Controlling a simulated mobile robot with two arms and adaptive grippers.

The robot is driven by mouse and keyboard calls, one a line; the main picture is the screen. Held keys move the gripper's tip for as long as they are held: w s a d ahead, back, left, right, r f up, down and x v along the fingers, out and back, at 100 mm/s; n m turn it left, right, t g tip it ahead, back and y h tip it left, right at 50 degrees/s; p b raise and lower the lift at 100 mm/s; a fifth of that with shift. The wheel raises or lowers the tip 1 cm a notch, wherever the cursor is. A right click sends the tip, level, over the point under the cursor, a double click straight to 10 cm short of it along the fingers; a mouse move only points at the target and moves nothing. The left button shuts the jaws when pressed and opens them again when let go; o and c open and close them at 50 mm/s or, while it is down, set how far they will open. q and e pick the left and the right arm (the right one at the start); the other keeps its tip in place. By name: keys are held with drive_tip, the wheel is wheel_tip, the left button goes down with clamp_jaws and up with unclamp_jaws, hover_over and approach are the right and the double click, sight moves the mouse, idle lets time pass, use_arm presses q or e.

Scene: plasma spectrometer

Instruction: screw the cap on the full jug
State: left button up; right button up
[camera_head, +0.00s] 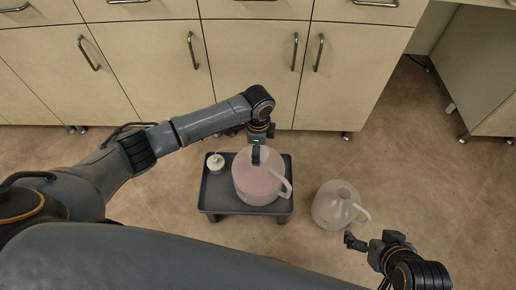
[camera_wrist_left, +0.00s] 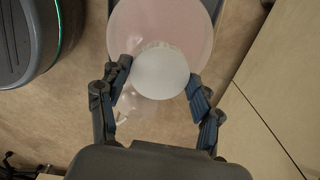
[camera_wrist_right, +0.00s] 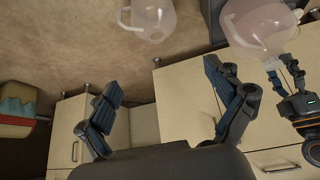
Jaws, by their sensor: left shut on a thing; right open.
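The pinkish, full-looking jug (camera_head: 258,182) stands on a dark grey tray (camera_head: 220,198), its handle to the right. My left gripper (camera_head: 257,156) is above the jug's top. In the left wrist view its two fingers are shut on a round white cap (camera_wrist_left: 160,72), held over the top of the pink jug (camera_wrist_left: 190,28). I cannot tell whether the cap sits on the neck's thread. My right gripper (camera_head: 358,244) is open and empty, to the right of the tray, and its spread fingers show in the right wrist view (camera_wrist_right: 165,110).
A second, paler jug (camera_head: 338,205) stands on the floor right of the tray, near my right gripper. A small white-topped item (camera_head: 215,162) with a thin tube is at the tray's left back corner. Cabinets (camera_head: 250,70) close off the back.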

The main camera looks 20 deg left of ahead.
use_arm(q)
drive_tip(key=shift+f, duration=0.25)
use_arm(e)
drive_tip(key=shift+w+r, duration=0.15)
drive_tip(key=shift+w, duration=0.35)
use_arm(q)
drive_tip(key=shift+f, duration=0.3)
use_arm(e)
drive_tip(key=shift+w+a+r+t, duration=0.3)
drive_tip(key=shift+w+a+t, duration=0.05)
drive_tip(key=shift+w+t, duration=0.25)
use_arm(q)
drive_tip(key=shift+f, duration=0.15)
use_arm(e)
drive_tip(key=shift+w+r, duration=0.15)
drive_tip(key=shift+w, duration=0.1)
use_arm(q)
drive_tip(key=shift+m, duration=0.9)
drive_tip(key=shift+m+p, duration=0.35)
drive_tip(key=shift+m, duration=2.05)
drive_tip(key=m, duration=0.3)
drive_tip(key=shift+p, duration=0.4)
drive_tip(key=m, duration=0.4)
use_arm(e)
drive_tip(key=s+d+f+g, duration=0.1)
drive_tip(key=s+d+g, duration=0.1)
drive_tip(key=s, duration=0.5)
drive_tip(key=shift+s+f+g+h, duration=0.2)
drive_tip(key=shift+f+g+h, duration=0.15)
drive_tip(key=shift+g, duration=0.55)
